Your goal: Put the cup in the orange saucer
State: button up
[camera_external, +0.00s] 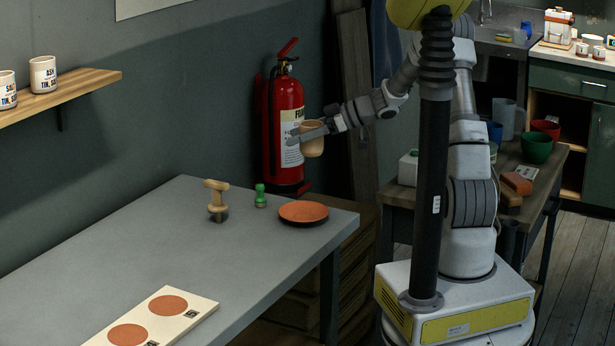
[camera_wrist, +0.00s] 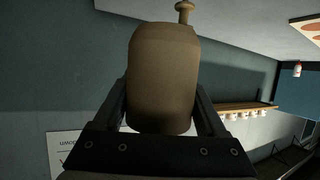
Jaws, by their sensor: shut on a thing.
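The tan cup (camera_external: 313,146) is in the air, held by my gripper (camera_external: 304,134) in front of the red fire extinguisher. In the wrist view the cup (camera_wrist: 162,80) fills the space between the two dark fingers of my gripper (camera_wrist: 163,100), which are shut on it. The orange saucer (camera_external: 303,212) lies flat and empty on the right end of the grey table. The cup is well above the saucer, apart from it. I cannot make out the saucer in the wrist view.
On the grey table (camera_external: 180,250), a wooden knobbed tool (camera_external: 216,198) and a small green piece (camera_external: 260,195) stand left of the saucer. A pale board with two orange discs (camera_external: 152,318) lies at the front. A fire extinguisher (camera_external: 287,105) hangs on the wall behind.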

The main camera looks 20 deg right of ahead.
jog(key=s+d+m+t, duration=0.1)
jog(key=s+d, duration=0.1)
jog(key=d, duration=0.7)
jog(key=b, duration=0.4)
send_over(292, 215)
notch_tip(292, 215, down, 12)
jog(key=shift+d+r, duration=0.1)
jog(key=shift+r, duration=0.05)
jog(key=shift+f+h+b, duration=0.3)
jog(key=shift+f+b, duration=0.05)
jog(key=shift+f, duration=1.6)
jog(key=shift+f, duration=0.1)
